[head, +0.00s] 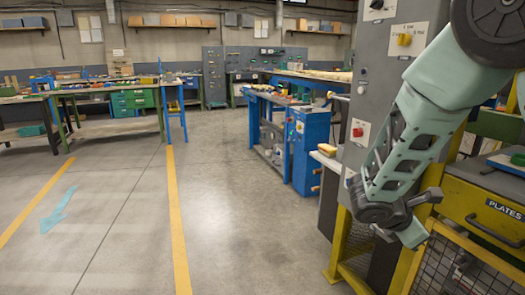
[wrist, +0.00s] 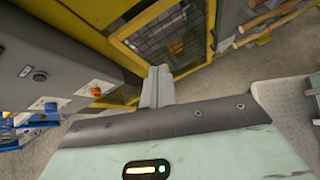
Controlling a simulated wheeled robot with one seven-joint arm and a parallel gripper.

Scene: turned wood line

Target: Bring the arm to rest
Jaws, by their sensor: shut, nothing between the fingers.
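My arm (head: 410,140) hangs down at the right of the head view, in front of a grey control cabinet and a yellow frame. Its end is low, beside the yellow frame, and the fingers are hard to make out there. In the wrist view my gripper (wrist: 157,84) shows as two grey fingers close together, shut and empty. The fingers point toward the yellow frame and its mesh panel, and I cannot tell how far off these are.
The grey cabinet (head: 371,70) and a yellow-framed station with a drawer marked PLATES (head: 485,215) stand close at the right. A blue workbench (head: 310,145) stands farther back. Green-legged benches (head: 90,95) are at the left. The floor (head: 230,220) at centre and left is clear.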

